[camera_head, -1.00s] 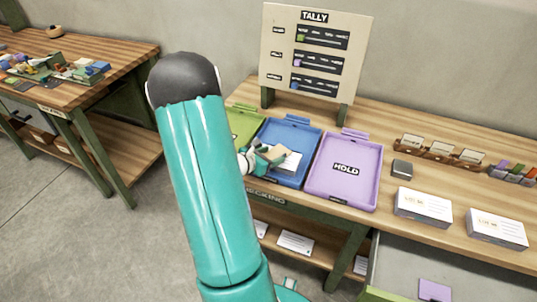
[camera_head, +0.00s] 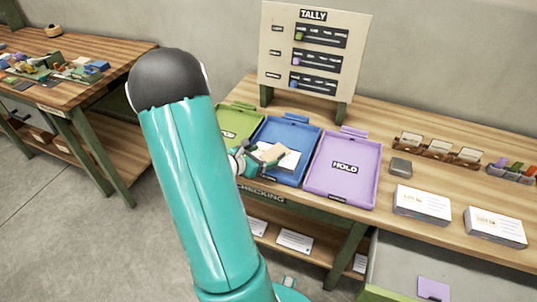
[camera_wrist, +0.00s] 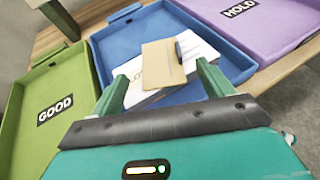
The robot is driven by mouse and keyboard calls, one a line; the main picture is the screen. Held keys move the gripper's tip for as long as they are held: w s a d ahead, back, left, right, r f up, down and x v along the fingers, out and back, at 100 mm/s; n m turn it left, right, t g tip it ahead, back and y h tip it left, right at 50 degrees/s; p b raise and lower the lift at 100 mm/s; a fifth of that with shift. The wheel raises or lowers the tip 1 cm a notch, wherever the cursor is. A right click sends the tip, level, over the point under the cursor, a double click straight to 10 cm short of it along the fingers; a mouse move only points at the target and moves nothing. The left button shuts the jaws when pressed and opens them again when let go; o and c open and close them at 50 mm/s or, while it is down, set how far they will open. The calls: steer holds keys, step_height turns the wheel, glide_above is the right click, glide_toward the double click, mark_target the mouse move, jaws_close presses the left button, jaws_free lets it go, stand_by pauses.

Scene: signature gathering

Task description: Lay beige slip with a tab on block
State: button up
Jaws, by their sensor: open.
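The beige slip (camera_wrist: 163,65) with a small dark tab at its right edge lies on top of the white block of papers (camera_wrist: 204,58) in the wrist view. The block sits in the blue tray (camera_wrist: 119,39). In the head view the slip (camera_head: 266,152) and block (camera_head: 290,160) show in the blue tray (camera_head: 309,143). My gripper (camera_wrist: 164,82) is open, its green fingers on either side of the slip's near part. Whether the fingers touch the slip or block I cannot tell. My arm hides part of the green tray in the head view.
The green GOOD tray (camera_wrist: 60,75) is left of the blue one, and the purple HOLD tray (camera_head: 347,190) is right. The TALLY board (camera_head: 312,55) stands behind. Card stacks (camera_head: 422,203), a grey block (camera_head: 401,167) and an open drawer (camera_head: 385,270) are at right.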

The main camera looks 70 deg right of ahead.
steer(key=v, duration=0.8)
steer(key=w+a+r+m+t+y, duration=0.3)
steer(key=a+r, duration=0.3)
steer(key=a, duration=0.8)
steer(key=w+a+r+m+t+y, duration=0.3)
steer(key=a+r+m+t+y, duration=0.2)
steer(key=a, duration=0.9)
steer(key=w+a+r+m+t+y, duration=0.3)
steer(key=a+r, duration=0.6)
steer(key=a, duration=0.6)
steer(key=shift+w+m+t+y, duration=0.3)
steer(key=shift+m+t+y, duration=0.1)
steer(key=shift+m, duration=0.3)
steer(key=shift+c, duration=0.2)
